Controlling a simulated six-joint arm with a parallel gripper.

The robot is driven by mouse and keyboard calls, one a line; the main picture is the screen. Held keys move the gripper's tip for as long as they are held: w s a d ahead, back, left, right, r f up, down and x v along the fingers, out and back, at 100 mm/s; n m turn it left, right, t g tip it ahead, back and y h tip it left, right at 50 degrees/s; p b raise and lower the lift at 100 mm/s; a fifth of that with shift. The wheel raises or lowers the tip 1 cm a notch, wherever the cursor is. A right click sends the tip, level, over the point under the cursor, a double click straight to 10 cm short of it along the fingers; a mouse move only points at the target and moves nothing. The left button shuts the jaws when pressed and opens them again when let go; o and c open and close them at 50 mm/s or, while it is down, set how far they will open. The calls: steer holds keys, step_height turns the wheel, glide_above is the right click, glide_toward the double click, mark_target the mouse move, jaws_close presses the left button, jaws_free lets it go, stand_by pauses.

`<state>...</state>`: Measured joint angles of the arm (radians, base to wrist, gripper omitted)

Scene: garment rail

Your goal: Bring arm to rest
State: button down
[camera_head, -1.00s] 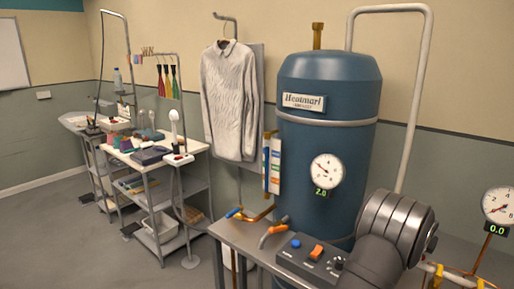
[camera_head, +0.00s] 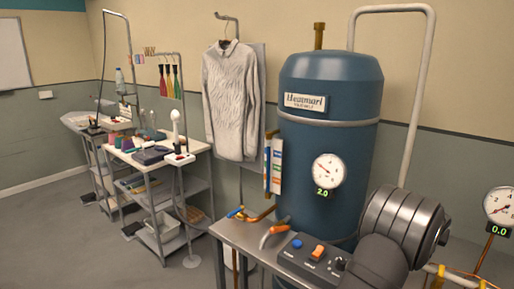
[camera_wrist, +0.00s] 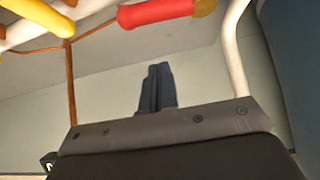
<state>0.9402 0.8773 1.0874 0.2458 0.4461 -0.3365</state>
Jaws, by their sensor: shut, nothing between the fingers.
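My gripper (camera_wrist: 158,87) shows in the wrist view, its two dark fingers side by side and closed with nothing between them. Past the fingers there is bare wall and a pale surface, and they touch nothing that I can see. In the head view only a thick dark part of my arm shows at the lower right, in front of the blue boiler (camera_head: 328,150). The fingers are not visible there.
A control box (camera_head: 312,262) with a blue button and orange switch sits on a metal table (camera_head: 232,232) by my arm. A red-sleeved bar (camera_wrist: 165,11) and a yellow one (camera_wrist: 40,18) cross the wrist view's top. A sweater (camera_head: 231,100) hangs behind. Open floor lies left.

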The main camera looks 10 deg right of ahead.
steer(key=shift+m, duration=0.3)
steer(key=f, duration=0.2)
steer(key=w+f, duration=0.1)
steer(key=f, duration=0.1)
steer(key=shift+a, duration=0.35)
steer(key=shift+w+a+f+m+g+y, duration=0.1)
steer(key=shift+a+f+m+g+y, duration=0.05)
steer(key=shift+a+m+g+y, duration=0.2)
steer(key=shift+w+a+f+m+g+y, duration=0.15)
steer(key=shift+a+m+g, duration=0.1)
steer(key=shift+a, duration=0.2)
steer(key=s+r+n+t+h, duration=0.1)
steer(key=s+r, duration=0.3)
steer(key=r, duration=0.5)
steer(key=x, duration=1)
steer(key=shift+s+a+f, duration=0.2)
steer(key=shift+s+a, duration=0.55)
steer(key=shift+a, duration=0.15)
steer(key=shift+s+a+f, duration=0.15)
steer(key=shift+s+a, duration=0.55)
steer(key=shift+a, duration=0.2)
